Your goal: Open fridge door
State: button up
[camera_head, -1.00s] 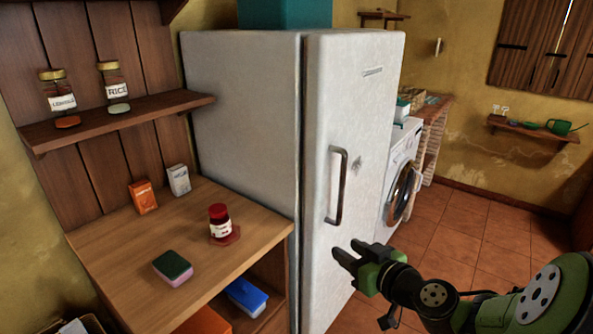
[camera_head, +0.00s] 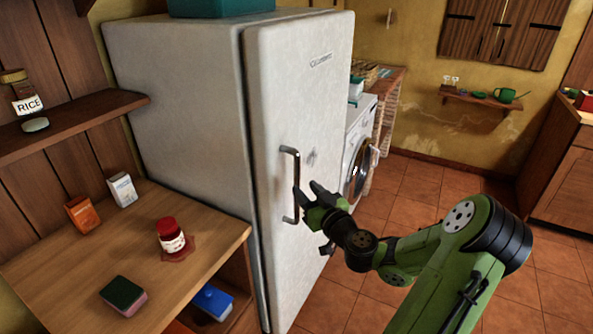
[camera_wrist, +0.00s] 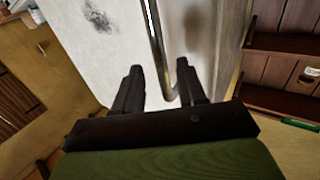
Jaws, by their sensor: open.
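The white fridge (camera_head: 190,90) stands in the middle left with its door (camera_head: 318,110) facing right and shut. A dark metal handle (camera_head: 296,170) runs upright on the door's near side. My gripper (camera_head: 306,191) is open, with its fingertips close to the lower half of the handle. In the wrist view the handle (camera_wrist: 157,40) runs between the lines of my two fingers (camera_wrist: 159,80), its lower end near the fingertips. I cannot tell whether a finger touches it.
A wooden counter (camera_head: 70,250) left of the fridge holds a red-lidded jar (camera_head: 171,236), a sponge (camera_head: 123,295) and two small boxes. A washing machine (camera_head: 358,160) stands beyond the fridge. The tiled floor (camera_head: 400,190) before the door looks clear.

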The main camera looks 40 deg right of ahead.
aim_at(299, 181)
jog(key=p+x, duration=0.1)
jog(key=x, duration=0.5)
grip_shut()
